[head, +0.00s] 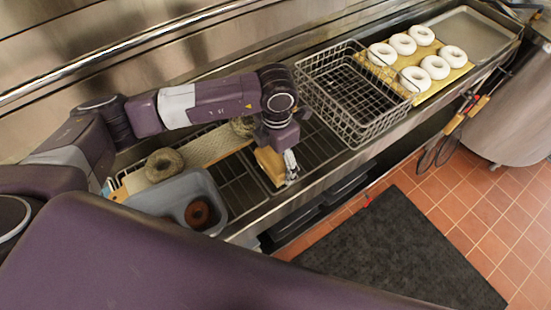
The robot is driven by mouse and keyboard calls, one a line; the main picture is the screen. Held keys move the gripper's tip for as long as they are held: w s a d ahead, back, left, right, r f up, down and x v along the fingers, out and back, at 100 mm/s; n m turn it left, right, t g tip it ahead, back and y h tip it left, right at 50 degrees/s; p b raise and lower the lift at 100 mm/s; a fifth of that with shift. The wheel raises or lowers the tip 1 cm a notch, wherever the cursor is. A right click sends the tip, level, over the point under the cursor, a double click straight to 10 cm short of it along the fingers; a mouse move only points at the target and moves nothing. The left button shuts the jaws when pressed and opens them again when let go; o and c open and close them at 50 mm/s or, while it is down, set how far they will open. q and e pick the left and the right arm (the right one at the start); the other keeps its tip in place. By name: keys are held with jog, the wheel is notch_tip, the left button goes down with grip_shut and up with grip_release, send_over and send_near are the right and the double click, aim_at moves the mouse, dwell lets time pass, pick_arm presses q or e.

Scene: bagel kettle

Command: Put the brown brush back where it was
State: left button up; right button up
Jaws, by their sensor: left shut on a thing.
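My left gripper (287,156) reaches in over the metal counter, pointing down. It is shut on the brown brush (268,166), a light-brown block that shows just left of the fingers. The brush is over the wire rack, close to the counter's front edge. I cannot tell whether it touches the rack. Part of the brush is hidden by the gripper. My right gripper is not in view.
A grey bin (172,194) with a brown bagel (198,214) stands left of the brush. A seeded bagel (164,164) lies behind it. An empty wire basket (352,91) is to the right, then white bagels (435,67) on a board. A dark mat (400,252) covers floor.

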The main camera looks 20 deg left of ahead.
pick_arm(q)
jog(key=shift+s+d, duration=0.1)
jog(key=shift+s, duration=0.05)
jog(key=shift+s+d+f+b, duration=0.1)
jog(key=shift+b, duration=0.2)
jog(key=o, duration=1.2)
jog(key=shift+w, duration=0.2)
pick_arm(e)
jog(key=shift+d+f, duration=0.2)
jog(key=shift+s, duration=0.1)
pick_arm(q)
jog(key=shift+s, duration=0.1)
